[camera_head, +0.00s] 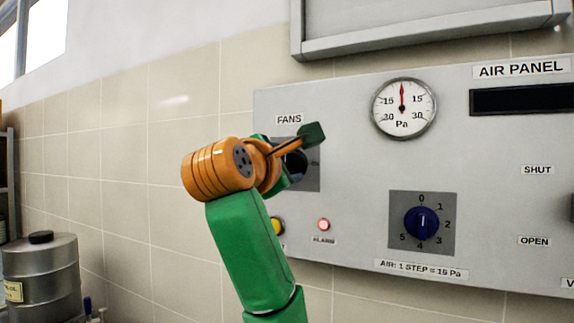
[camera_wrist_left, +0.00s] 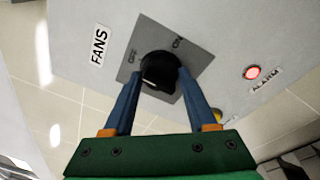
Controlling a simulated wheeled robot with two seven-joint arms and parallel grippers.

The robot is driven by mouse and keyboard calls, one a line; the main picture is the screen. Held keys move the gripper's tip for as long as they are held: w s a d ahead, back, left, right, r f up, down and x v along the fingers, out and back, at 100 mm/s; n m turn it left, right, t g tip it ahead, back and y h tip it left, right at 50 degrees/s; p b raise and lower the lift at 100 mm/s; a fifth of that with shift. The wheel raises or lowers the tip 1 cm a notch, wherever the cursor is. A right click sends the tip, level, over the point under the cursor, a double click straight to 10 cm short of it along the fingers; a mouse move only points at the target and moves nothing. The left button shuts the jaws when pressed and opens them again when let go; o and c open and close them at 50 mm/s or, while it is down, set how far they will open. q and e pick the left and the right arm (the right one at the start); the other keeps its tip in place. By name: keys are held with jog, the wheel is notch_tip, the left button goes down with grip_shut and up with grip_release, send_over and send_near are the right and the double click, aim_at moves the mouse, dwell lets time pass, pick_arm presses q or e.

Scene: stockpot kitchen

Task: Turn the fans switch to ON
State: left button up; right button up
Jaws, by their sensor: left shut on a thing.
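The fans switch is a black knob (camera_wrist_left: 160,66) on a grey square plate (camera_wrist_left: 199,57), under a FANS label. Small OFF and ON marks show on the plate in the left wrist view. My left gripper (camera_wrist_left: 157,78) has its two blue fingers on either side of the knob and is shut on it. In the head view, the switch's grey plate (camera_head: 311,178) is partly hidden behind my left gripper (camera_head: 294,162). I cannot tell which mark the knob points to. My right gripper is not in view.
The air panel (camera_head: 350,165) carries a Pa gauge (camera_head: 403,107) with its needle near the top. A blue step dial (camera_head: 421,223) sits lower right. A lit red alarm lamp (camera_head: 323,224) and a yellow button (camera_head: 278,226) are below the switch. A metal canister (camera_head: 42,275) stands far left.

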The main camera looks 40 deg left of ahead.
pick_arm(q)
jog(key=m, duration=0.1)
jog(key=m+b, duration=0.2)
jog(key=m, duration=0.1)
jog(key=shift+f+t, duration=0.25)
jog(key=shift+t, duration=0.05)
jog(key=shift+s+a+m+t+h+b, duration=0.1)
jog(key=shift+m+t+h+b, duration=0.4)
jog(key=shift+m, duration=2.05)
jog(key=shift+w+a+m+t+h+b, duration=0.1)
jog(key=shift+m+b, duration=0.7)
jog(key=shift+m, duration=1.7)
jog(key=shift+s+m+t+h+b, duration=0.1)
jog(key=shift+m+t+h+b, duration=0.4)
jog(key=shift+m, duration=2.05)
jog(key=o, duration=1.4)
jog(key=shift+c, duration=0.2)
